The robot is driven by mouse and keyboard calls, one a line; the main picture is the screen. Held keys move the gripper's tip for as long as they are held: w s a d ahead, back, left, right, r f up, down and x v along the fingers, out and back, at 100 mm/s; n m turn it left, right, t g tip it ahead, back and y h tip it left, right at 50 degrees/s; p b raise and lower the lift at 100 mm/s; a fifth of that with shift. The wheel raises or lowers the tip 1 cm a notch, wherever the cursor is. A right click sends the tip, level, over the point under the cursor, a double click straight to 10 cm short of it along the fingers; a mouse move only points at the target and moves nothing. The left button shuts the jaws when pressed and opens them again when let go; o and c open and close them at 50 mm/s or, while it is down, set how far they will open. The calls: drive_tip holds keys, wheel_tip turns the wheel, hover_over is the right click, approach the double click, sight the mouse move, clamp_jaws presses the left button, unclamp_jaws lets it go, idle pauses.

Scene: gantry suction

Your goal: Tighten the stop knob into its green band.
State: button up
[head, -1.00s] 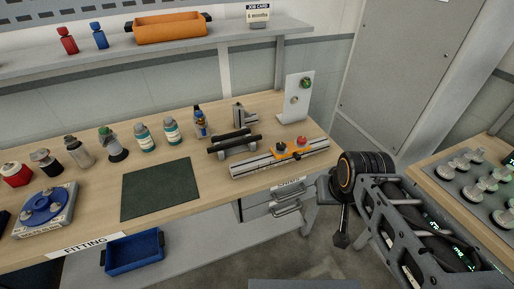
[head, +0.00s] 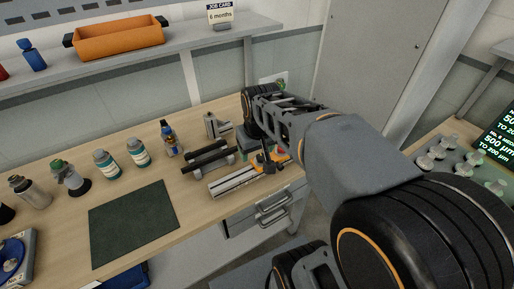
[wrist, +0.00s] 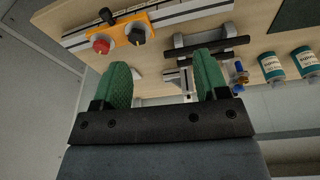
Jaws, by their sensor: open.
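An orange stop block (wrist: 122,36) sits on a slotted metal rail (wrist: 185,12) in the wrist view. It carries a red knob (wrist: 101,46) and a black knob (wrist: 136,34); which is the stop knob I cannot tell. No green band is readable on either.
A black-barred fixture (head: 208,158) and a grey metal bracket (head: 217,126) stand beside the rail. A white upright plate (head: 276,79) behind is partly hidden by my arm. Bottles (head: 138,152) stand to the left. The dark green mat (head: 133,222) is bare.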

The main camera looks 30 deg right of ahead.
drive_tip(key=w+d+g+p, duration=0.1)
drive_tip(key=w+d, duration=0.2)
drive_tip(key=w, duration=0.2)
drive_tip(key=g+p, duration=0.1)
approach(261, 156)
wheel_tip(261, 156, down, 8)
drive_tip(key=shift+d+r+p, duration=0.15)
drive_tip(key=shift+d+p, duration=0.05)
drive_tip(key=shift+p, duration=0.5)
drive_tip(key=shift+f, duration=0.8)
drive_tip(key=shift+c, duration=0.3)
drive_tip(key=c, duration=0.9)
drive_tip(key=shift+o, duration=0.2)
drive_tip(key=shift+w+f+m+b, duration=0.1)
drive_tip(key=shift+m+b, duration=0.25)
drive_tip(key=shift+m, duration=0.05)
drive_tip(key=m+b, duration=0.1)
drive_tip(key=m, duration=0.3)
